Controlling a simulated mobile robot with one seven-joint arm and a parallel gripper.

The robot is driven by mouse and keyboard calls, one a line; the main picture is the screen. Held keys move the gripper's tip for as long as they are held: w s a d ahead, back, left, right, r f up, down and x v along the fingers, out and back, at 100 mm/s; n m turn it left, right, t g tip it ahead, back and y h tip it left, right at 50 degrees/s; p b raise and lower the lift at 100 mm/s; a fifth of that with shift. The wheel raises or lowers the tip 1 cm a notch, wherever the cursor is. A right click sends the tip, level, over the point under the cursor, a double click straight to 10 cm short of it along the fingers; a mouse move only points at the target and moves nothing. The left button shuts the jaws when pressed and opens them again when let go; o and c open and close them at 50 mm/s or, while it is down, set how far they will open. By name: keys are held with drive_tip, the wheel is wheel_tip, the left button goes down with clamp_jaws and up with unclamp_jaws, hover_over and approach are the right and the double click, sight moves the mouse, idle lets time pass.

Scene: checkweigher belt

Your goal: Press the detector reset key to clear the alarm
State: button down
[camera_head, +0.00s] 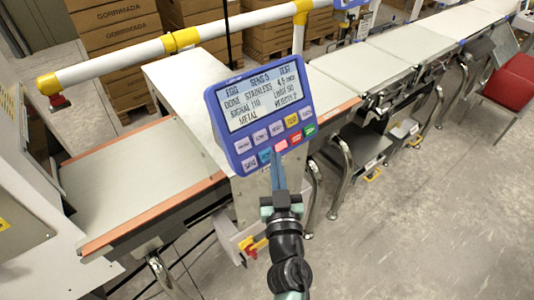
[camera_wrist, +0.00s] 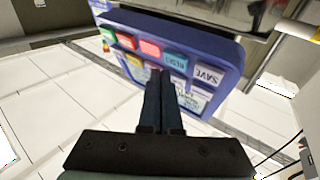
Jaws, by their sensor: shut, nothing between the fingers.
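The blue detector panel (camera_head: 216,122) has a lit screen (camera_head: 262,97) with lines of text, including "METAL" and "SIGNAL". Two rows of coloured keys lie below the screen. The teal key (camera_head: 265,155) sits in the bottom row, between the pale save key (camera_head: 249,162) and a pink-red key (camera_head: 281,146). In the wrist view the teal key (camera_wrist: 175,61) appears upside down, with lettering that looks like "RESET". My gripper (camera_head: 276,157) is shut and empty, its tips in front of the bottom row. In the wrist view my fingertips (camera_wrist: 160,74) point near the teal key; I cannot tell whether they touch.
A white and yellow rail (camera_head: 120,62) runs behind the panel. A belt section (camera_head: 140,175) with orange edges lies left, and more grey belts (camera_head: 390,50) run right. Cardboard boxes (camera_head: 115,40) stand behind.

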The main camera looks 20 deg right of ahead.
drive_tip(key=shift+w, duration=0.1)
drive_tip(key=shift+w+a+f+b, duration=0.1)
drive_tip(key=shift+w+f+b, duration=0.1)
drive_tip(key=shift+w+b, duration=0.1)
drive_tip(key=shift+w+a+f+b, duration=0.15)
drive_tip(key=shift+w+b, duration=0.15)
drive_tip(key=shift+b, duration=0.05)
idle(0.8)
drive_tip(key=shift+s, duration=0.1)
idle(0.3)
drive_tip(key=shift+s+d+r+p, duration=0.25)
drive_tip(key=shift+s+r+p, duration=0.1)
drive_tip(key=shift+s+p, duration=0.35)
drive_tip(key=shift+w, duration=0.1)
drive_tip(key=s+p, duration=0.1)
drive_tip(key=s+d+r+p, duration=0.1)
drive_tip(key=p, duration=0.1)
drive_tip(key=s+r+p, duration=0.1)
drive_tip(key=s+p, duration=0.1)
drive_tip(key=shift+s+d+r, duration=0.1)
drive_tip(key=shift+d, duration=0.2)
